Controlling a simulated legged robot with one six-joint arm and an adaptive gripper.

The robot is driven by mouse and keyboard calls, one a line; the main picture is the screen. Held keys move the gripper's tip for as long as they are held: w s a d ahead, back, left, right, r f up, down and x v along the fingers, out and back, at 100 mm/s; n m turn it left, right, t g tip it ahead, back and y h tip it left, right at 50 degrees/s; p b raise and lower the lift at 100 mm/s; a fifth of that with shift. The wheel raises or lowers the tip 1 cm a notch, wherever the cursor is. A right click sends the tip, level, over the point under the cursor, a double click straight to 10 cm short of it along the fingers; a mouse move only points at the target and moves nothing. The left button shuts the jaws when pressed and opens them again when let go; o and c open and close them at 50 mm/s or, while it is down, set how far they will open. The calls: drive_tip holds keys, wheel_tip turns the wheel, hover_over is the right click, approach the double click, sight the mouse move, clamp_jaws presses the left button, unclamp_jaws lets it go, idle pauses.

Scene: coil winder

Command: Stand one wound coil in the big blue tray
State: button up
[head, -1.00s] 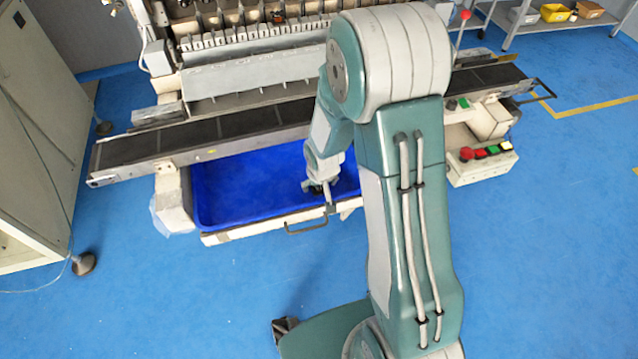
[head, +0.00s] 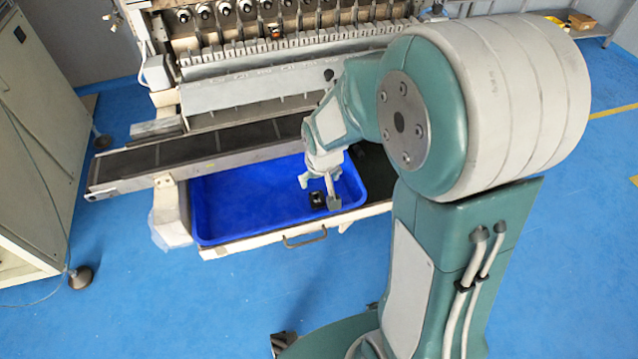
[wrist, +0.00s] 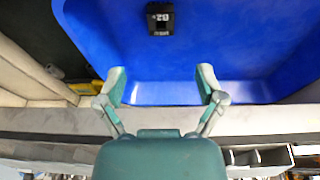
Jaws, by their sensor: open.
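The big blue tray (head: 235,208) sits in a pale drawer frame below the conveyor of the machine. One small black coil (head: 316,200) stands on the tray floor toward its right front part. The coil also shows in the wrist view (wrist: 160,18), dark with pale lettering, apart from my fingers. My gripper (head: 319,190) is over the right part of the tray, just beside and behind the coil. In the wrist view my gripper (wrist: 162,85) has its two fingers spread wide with nothing between them. The coil's underside is hidden.
The conveyor (head: 190,150) runs behind and above the tray, with the winding machine (head: 250,85) behind it. A drawer handle (head: 304,238) sticks out at the front. A dark compartment (head: 372,180) lies right of the tray. The left part of the tray is empty.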

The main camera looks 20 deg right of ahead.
drive_tip(key=s+r+t, duration=0.2)
drive_tip(key=s+r, duration=1.5)
drive_tip(key=r, duration=0.2)
drive_tip(key=shift+s+t, duration=0.3)
drive_tip(key=shift+t, duration=0.1)
